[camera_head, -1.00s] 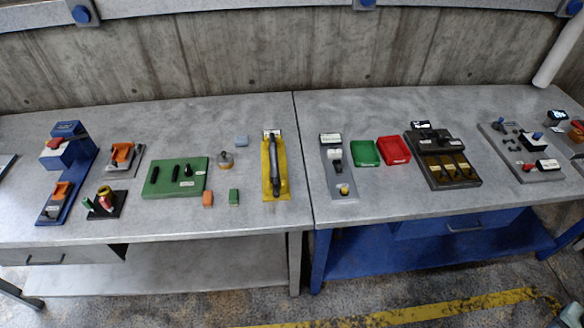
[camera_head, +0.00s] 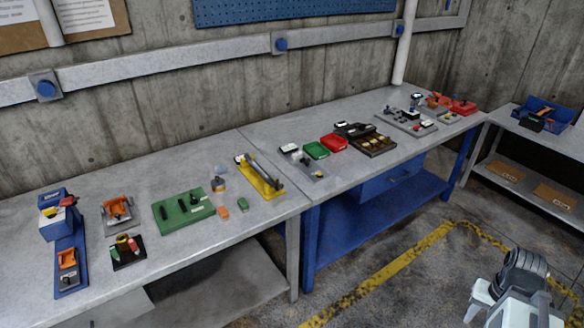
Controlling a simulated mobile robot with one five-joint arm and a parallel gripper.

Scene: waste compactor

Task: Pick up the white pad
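No white pad can be made out for certain. A small pale block (camera_head: 218,170) lies toward the back of the left bench, behind a round tan-and-grey piece (camera_head: 218,185); I cannot tell whether it is the pad. A white and dark grey part of my arm (camera_head: 518,295) shows at the bottom right, over the floor and well apart from the benches. Its fingertips cannot be made out, so whether my gripper is open or shut is unclear. No held object shows.
The left bench holds a blue fixture (camera_head: 68,240), a green board (camera_head: 184,210) and a yellow holder (camera_head: 262,178). The right bench has a green tray (camera_head: 316,150), a red tray (camera_head: 333,142) and a dark tray (camera_head: 372,145). Yellow-lined floor (camera_head: 400,268) is open in front.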

